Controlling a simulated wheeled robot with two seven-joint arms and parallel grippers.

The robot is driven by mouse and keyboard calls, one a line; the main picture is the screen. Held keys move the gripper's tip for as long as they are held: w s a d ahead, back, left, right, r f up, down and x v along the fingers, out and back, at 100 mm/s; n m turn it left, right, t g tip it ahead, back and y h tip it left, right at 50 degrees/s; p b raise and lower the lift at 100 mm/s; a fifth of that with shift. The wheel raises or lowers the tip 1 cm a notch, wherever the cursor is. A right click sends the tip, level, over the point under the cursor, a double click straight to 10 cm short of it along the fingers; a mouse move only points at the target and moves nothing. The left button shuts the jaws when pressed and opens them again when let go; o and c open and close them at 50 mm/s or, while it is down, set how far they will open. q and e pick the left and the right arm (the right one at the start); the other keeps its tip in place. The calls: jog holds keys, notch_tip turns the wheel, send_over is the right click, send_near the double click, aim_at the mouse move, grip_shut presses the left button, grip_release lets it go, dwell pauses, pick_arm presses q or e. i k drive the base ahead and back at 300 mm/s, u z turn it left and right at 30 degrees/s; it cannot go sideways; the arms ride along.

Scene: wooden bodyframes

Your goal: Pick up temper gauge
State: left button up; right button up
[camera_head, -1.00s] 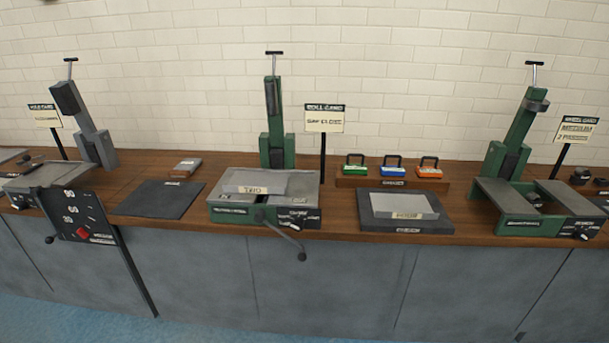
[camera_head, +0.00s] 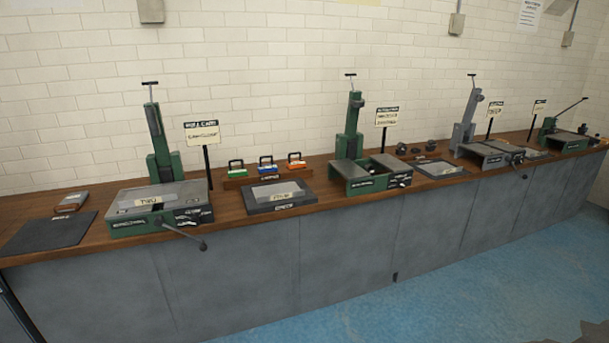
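No thing here can be clearly read as the temper gauge. A wooden rack (camera_head: 236,184) on the bench holds three small handled blocks: a green one (camera_head: 236,173), a blue one (camera_head: 267,169) and an orange one (camera_head: 296,165). Its label is too small to read. Several small dark items (camera_head: 415,150) lie farther right on the bench, too small to make out. Neither of my grippers is in view.
A long wooden-topped bench (camera_head: 235,208) with a grey front runs along the white brick wall. Green machines (camera_head: 155,205) (camera_head: 365,175) and a grey one (camera_head: 485,150) stand on it. A dark mat (camera_head: 48,232) lies at left. The blue floor (camera_head: 450,290) in front is mostly clear.

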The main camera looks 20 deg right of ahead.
aim_at(301, 162)
jog(key=u, duration=0.05)
jog(key=k, duration=0.25)
jog(key=z, duration=1.05)
jog(key=i, duration=1.8)
jog(key=u, duration=1.1)
jog(key=i, duration=0.65)
jog(key=u, duration=0.55)
